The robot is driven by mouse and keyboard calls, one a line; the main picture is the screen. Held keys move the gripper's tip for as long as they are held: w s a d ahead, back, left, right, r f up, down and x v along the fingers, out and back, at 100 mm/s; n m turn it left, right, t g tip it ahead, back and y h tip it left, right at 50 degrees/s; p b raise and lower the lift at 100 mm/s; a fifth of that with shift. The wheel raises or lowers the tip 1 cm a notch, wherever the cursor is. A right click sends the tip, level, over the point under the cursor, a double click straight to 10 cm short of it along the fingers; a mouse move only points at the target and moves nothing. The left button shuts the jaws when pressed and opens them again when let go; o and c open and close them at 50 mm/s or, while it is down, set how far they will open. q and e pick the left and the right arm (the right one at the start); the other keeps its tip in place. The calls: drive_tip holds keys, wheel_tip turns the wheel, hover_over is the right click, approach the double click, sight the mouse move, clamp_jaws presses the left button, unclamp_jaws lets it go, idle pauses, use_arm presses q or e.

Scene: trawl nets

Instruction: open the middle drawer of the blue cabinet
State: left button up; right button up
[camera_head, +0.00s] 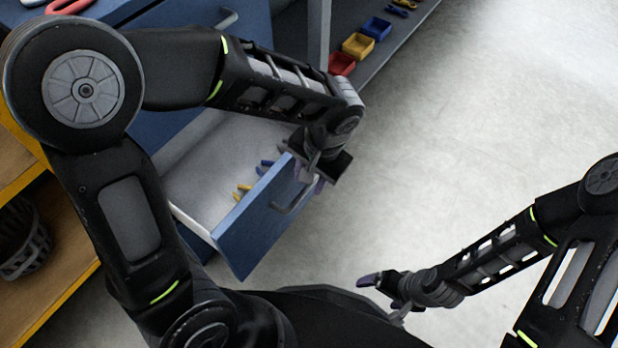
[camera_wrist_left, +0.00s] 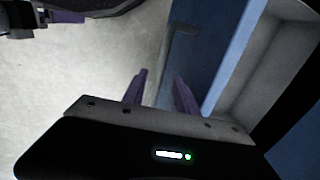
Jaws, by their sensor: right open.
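The blue cabinet (camera_head: 180,18) stands at the upper left in the head view, partly hidden by my left arm. One of its drawers (camera_head: 248,232) is pulled well out, below a closed front with its own handle (camera_head: 229,18). The open drawer's grey bar handle (camera_head: 294,203) is on its blue front. My right gripper (camera_head: 384,294) is open and empty, low over the floor.
Yellow and blue tools (camera_head: 243,190) lie inside the open drawer. A shelf at the top holds red, yellow (camera_head: 357,46) and blue bins. A wooden shelf with a dark basket (camera_head: 24,240) is at the left. The floor to the right is clear.

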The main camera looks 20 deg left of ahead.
use_arm(q)
wheel_tip(320, 180, up, 6)
drive_tip(key=d+p, duration=0.1)
drive_tip(key=shift+s, duration=0.2)
idle(0.4)
